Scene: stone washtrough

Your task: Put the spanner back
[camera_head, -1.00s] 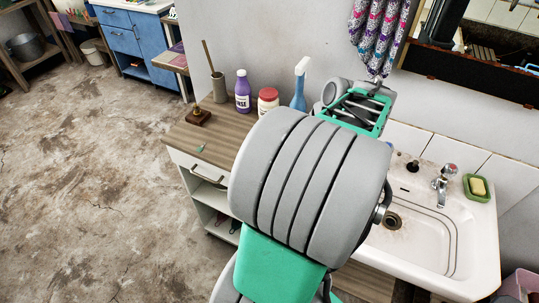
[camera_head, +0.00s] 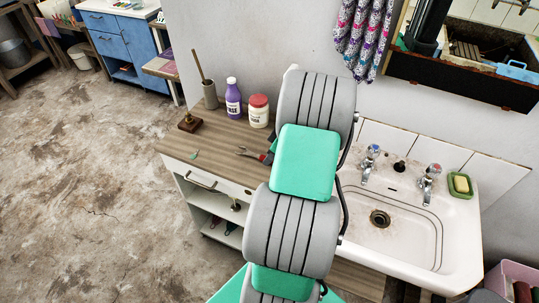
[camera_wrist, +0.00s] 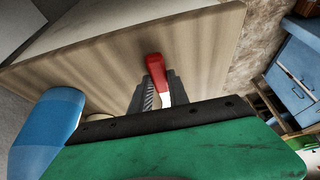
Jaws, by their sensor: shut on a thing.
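The spanner (camera_head: 249,153) shows at the left edge of my arm in the head view, low over the wooden counter. Its grey open jaw points left, and a bit of red shows beside it. In the wrist view a red part of it (camera_wrist: 155,68) sticks out between the two dark fingers. My gripper (camera_wrist: 159,90) is shut on it. In the head view my arm hides most of the gripper and the rest of the spanner. I cannot tell whether the spanner touches the counter.
The wooden counter (camera_head: 225,137) holds a purple bottle (camera_head: 233,99), a red-lidded jar (camera_head: 258,111), a cup with a stick (camera_head: 210,95) and a wooden block (camera_head: 189,122). A blue bottle (camera_wrist: 45,130) stands close beside my gripper. The washbasin (camera_head: 415,240) with two taps is at right.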

